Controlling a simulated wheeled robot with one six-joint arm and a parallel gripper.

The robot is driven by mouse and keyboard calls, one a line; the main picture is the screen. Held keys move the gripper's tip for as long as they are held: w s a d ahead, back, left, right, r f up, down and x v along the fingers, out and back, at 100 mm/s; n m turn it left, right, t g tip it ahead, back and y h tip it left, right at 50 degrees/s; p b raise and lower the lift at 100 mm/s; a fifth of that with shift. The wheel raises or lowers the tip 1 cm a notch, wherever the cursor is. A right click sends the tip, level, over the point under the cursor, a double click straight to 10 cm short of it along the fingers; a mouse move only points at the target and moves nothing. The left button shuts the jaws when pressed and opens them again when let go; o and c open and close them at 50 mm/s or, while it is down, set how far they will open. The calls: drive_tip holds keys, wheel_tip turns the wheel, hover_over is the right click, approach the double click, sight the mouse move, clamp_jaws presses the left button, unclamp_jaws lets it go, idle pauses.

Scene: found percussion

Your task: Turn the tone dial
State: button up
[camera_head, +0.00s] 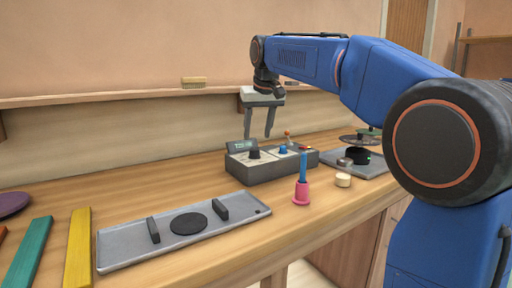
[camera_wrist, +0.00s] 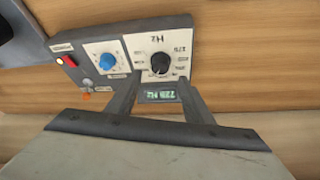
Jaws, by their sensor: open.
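A dark grey control box (camera_head: 270,171) stands on the workbench. It carries a black dial (camera_head: 254,152) on a white scale, a blue dial (camera_head: 282,149), a small lever with an orange tip (camera_head: 288,133) and a tilted display (camera_head: 242,145). In the wrist view the black dial (camera_wrist: 160,63) lies just beyond the fingertips, by the letters Hz; the blue dial (camera_wrist: 107,61) is to its left. The lit display (camera_wrist: 158,95) is upside down and hard to read. My gripper (camera_head: 258,137) is open and empty, pointing down above the black dial, apparently not touching it.
A grey tray (camera_head: 110,252) with a black disc and two dark blocks lies front left. A pink stand with a blue handle (camera_head: 302,180) and a cream cylinder (camera_head: 343,180) stand right of the box. A turntable-like device (camera_head: 375,165) is further right. Coloured bars lie far left.

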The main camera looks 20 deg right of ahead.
sight(254, 150)
drive_tip(key=x, duration=0.6)
drive_tip(key=shift+w+f, duration=0.1)
drive_tip(key=shift+f, duration=0.3)
drive_tip(key=c, duration=1)
drive_tip(key=shift+c, duration=0.2)
drive_tip(key=shift+a+m, duration=0.1)
drive_tip(key=shift+m, duration=0.3)
drive_tip(key=shift+w+a+m+h, duration=0.1)
drive_tip(key=shift+m+h, duration=0.45)
drive_tip(key=shift+m, duration=0.65)
drive_tip(key=shift+a+m+h, duration=0.1)
drive_tip(key=shift+m+h, duration=0.45)
drive_tip(key=shift+m, duration=0.65)
drive_tip(key=shift+g, duration=0.3)
drive_tip(key=o, duration=1)
